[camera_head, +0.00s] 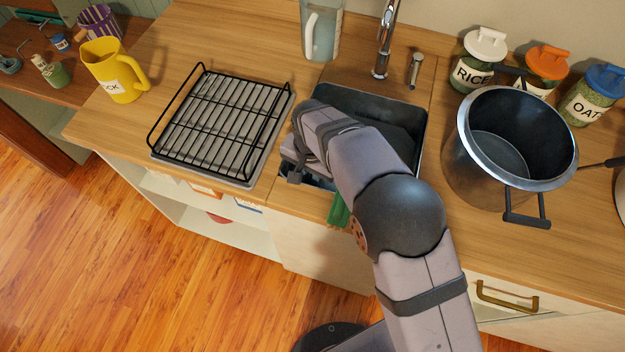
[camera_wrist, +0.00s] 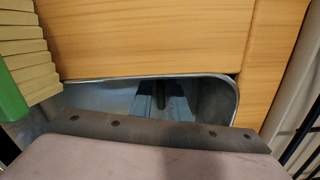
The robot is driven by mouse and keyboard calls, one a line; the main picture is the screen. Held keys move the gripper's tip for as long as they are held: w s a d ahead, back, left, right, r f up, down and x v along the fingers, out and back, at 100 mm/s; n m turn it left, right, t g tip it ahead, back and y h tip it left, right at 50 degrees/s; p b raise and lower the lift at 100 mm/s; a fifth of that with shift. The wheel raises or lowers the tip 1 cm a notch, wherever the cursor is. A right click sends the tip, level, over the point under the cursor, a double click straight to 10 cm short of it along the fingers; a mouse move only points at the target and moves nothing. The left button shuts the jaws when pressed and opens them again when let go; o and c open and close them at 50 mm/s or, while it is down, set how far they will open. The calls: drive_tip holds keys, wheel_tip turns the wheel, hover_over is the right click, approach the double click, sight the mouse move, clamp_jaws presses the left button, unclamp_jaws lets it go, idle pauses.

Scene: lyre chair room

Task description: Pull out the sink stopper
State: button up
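The sink (camera_head: 412,112) is a dark metal basin set in the wooden counter, and my arm covers much of it. My gripper (camera_head: 294,176) points down at the sink's front left corner, with its fingertips mostly hidden. In the wrist view, the sink (camera_wrist: 215,98) shows as a curved metal rim with grey walls beyond my gripper's body. A dark upright shape stands inside it; I cannot tell whether it is the stopper or a finger of mine. The stopper is not clearly seen in either view. I cannot tell whether the gripper is open or holds anything.
A black wire rack (camera_head: 222,122) stands left of the sink and a large pot (camera_head: 465,150) right of it. The faucet (camera_head: 386,40) and a glass pitcher (camera_head: 322,32) are behind. A green item (camera_head: 338,211) is at the counter's front edge.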

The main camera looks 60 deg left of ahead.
clamp_jaws()
drive_tip(key=shift+r+p, duration=0.65)
drive_tip(key=shift+r, duration=0.2)
idle(0.9)
drive_tip(key=shift+r+p, duration=0.8)
drive_tip(key=shift+r, duration=0.35)
drive_tip(key=shift+r, duration=0.1)
drive_tip(key=shift+r+p, duration=1.1)
drive_tip(key=shift+r, duration=0.3)
